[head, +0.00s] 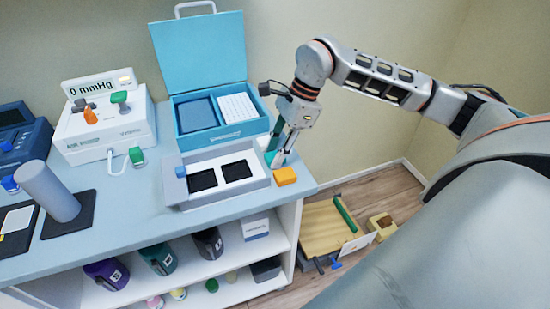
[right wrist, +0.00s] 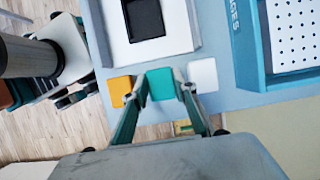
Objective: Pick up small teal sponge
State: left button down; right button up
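The small teal sponge (right wrist: 160,84) lies on the counter, between an orange sponge (right wrist: 121,91) and a white sponge (right wrist: 203,75) in the right wrist view. My right gripper (right wrist: 161,88) reaches down with one finger on each side of the teal sponge, in the gaps beside its neighbours. No clear gap shows between fingers and sponge, and I cannot tell whether they press on it. In the head view my right gripper (head: 279,159) hides most of the teal sponge; the orange sponge (head: 285,176) lies nearer the counter's front. My left gripper is not in view.
A grey tray (head: 190,201) with two black pads lies left of my gripper. An open teal case (head: 196,136) stands behind it. A white pressure unit (head: 104,133) and a grey cylinder (head: 48,190) stand farther left. The counter's right edge is close to the sponges.

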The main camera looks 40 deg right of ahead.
jog(key=shift+r, duration=0.15)
notch_tip(320, 180, up, 20)
jog(key=p, duration=0.2)
dwell(0.4)
jog(key=shift+c, duration=0.3)
jog(key=shift+w, duration=0.1)
